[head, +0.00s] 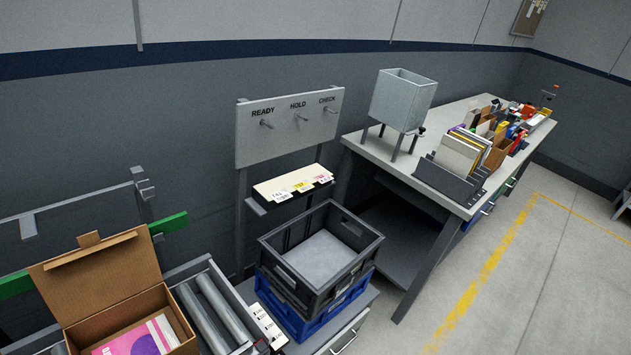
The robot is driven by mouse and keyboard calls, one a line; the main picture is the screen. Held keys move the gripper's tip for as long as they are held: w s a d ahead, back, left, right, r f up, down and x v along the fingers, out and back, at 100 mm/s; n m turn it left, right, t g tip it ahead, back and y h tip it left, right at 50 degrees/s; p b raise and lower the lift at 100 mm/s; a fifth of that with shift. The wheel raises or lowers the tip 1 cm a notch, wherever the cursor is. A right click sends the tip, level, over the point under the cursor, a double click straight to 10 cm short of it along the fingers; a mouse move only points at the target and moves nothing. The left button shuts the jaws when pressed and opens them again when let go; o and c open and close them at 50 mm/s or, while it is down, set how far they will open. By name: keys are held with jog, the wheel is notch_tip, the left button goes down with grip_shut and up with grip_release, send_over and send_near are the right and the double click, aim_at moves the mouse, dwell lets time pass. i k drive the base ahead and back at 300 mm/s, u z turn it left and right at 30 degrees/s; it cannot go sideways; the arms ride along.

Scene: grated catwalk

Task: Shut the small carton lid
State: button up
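The small carton (186,325) is a brown cardboard box at the lower left, cut off by the bottom edge of the picture. Its lid (98,275) stands up and open at the back, leaning away, with a small tab (88,240) at its top edge. A pink and purple printed item (140,340) lies inside the carton. The carton sits beside grey rollers. My gripper is not in view, so its state and its distance from the lid do not show.
Grey rollers (215,310) run right of the carton. A dark grey crate (285,267) stands on a blue crate (318,318). A board with READY, HOLD and CHECK hooks (290,138) stands behind. A crowded workbench (383,165) is at right. Open floor with a yellow line (485,275) lies beyond.

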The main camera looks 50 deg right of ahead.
aim_at(85, 281)
jog(key=z, duration=0.3)
jog(key=i, duration=1.2)
jog(key=u, duration=0.35)
